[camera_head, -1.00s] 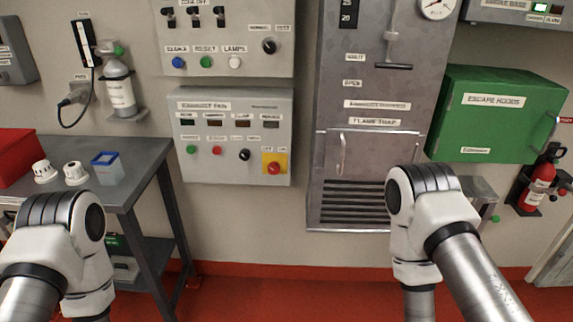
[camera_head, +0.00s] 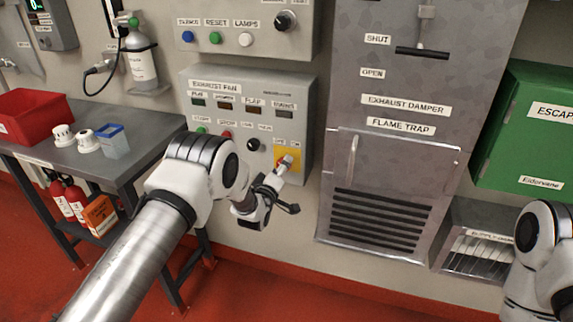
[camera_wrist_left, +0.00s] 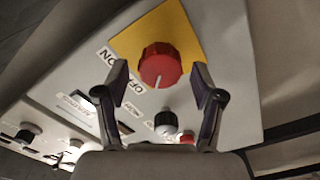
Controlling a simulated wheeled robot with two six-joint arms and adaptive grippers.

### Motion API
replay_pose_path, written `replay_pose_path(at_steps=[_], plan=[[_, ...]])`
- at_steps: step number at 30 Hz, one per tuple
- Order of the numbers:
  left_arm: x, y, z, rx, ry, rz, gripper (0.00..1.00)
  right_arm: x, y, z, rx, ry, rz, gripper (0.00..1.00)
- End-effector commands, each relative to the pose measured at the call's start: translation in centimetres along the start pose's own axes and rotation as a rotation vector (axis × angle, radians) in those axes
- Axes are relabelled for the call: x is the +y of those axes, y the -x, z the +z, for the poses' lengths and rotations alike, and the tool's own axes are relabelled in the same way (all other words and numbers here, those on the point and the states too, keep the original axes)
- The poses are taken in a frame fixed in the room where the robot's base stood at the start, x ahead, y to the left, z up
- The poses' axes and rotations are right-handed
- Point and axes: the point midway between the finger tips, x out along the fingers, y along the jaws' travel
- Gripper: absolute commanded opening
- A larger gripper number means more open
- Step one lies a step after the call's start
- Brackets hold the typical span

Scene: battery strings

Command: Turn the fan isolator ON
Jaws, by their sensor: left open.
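The fan isolator is a red rotary knob on a yellow plate, at the lower right of the exhaust fan panel (camera_head: 305,120). In the head view the yellow plate (camera_head: 294,153) shows, but my left gripper (camera_head: 285,165) covers much of the knob. In the left wrist view the red knob (camera_wrist_left: 160,65) sits on the yellow plate (camera_wrist_left: 185,22), beside the ON and OFF labels. Its white pointer mark is at the lower edge in that view. My left gripper (camera_wrist_left: 160,85) is open, one finger on each side of the knob; contact cannot be told. My right gripper is out of view.
A black knob (camera_head: 254,145) is left of the isolator in the head view; it also appears near the fingers in the wrist view (camera_wrist_left: 166,123). The damper cabinet (camera_head: 400,110) stands close on the right. A table (camera_head: 150,150) with a red bin (camera_head: 35,118) is at left.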

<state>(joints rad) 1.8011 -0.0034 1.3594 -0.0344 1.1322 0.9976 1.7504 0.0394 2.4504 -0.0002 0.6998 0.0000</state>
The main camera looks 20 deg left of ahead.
Motion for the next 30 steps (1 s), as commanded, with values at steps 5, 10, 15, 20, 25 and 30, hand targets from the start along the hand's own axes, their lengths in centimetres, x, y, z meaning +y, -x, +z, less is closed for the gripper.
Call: replay_pose_path(at_steps=[5, 10, 15, 20, 25, 30], plan=[[-0.1, -2.0, 0.0, 0.000, 0.000, -0.001, 0.68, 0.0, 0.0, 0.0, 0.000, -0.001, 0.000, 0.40], [-0.1, -2.1, 0.0, -0.001, 0.000, -0.002, 0.68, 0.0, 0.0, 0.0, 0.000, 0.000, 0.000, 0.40], [-0.1, -2.1, 0.1, -0.001, 0.000, -0.002, 0.36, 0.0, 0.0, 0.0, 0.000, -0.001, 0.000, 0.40], [-0.1, -2.1, 0.1, -0.001, 0.000, -0.002, 0.08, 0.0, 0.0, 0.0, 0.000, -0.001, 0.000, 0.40], [-0.1, -2.1, 0.1, -0.001, -0.005, -0.002, 0.08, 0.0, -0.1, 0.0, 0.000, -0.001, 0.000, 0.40], [-0.2, -2.1, 0.1, -0.001, -0.036, -0.002, 0.08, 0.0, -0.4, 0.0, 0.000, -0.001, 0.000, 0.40]])
